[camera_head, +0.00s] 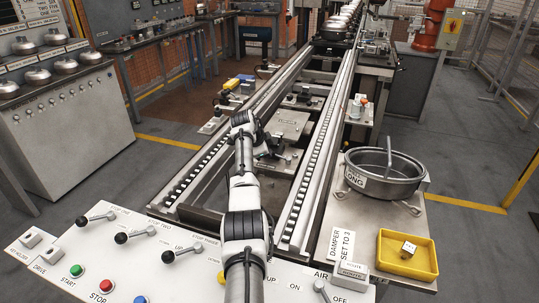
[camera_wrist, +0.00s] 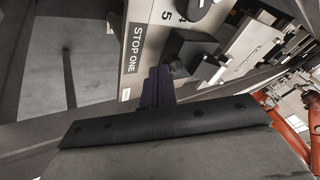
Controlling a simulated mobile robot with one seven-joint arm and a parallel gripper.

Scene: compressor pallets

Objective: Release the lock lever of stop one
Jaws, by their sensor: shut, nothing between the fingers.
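The stop one plate shows in the wrist view with its dark "STOP ONE" label (camera_wrist: 132,50) and a scale with numbers beside it. A black block (camera_wrist: 190,48) sits on the plate, and a metal block (camera_wrist: 245,50) lies to its right. I cannot tell for sure which part is the lock lever. My gripper (camera_wrist: 158,88) is shut and empty, its dark fingertips close to the label and the black block; contact cannot be told. In the head view my gripper (camera_head: 270,148) is low between the conveyor rails, partly hidden by my arm.
Two roller rails (camera_head: 318,140) run away from me on both sides of my arm. A control panel (camera_head: 180,262) with several levers and buttons lies in front. At right stand a round metal pan (camera_head: 385,182) and a yellow tray (camera_head: 385,262).

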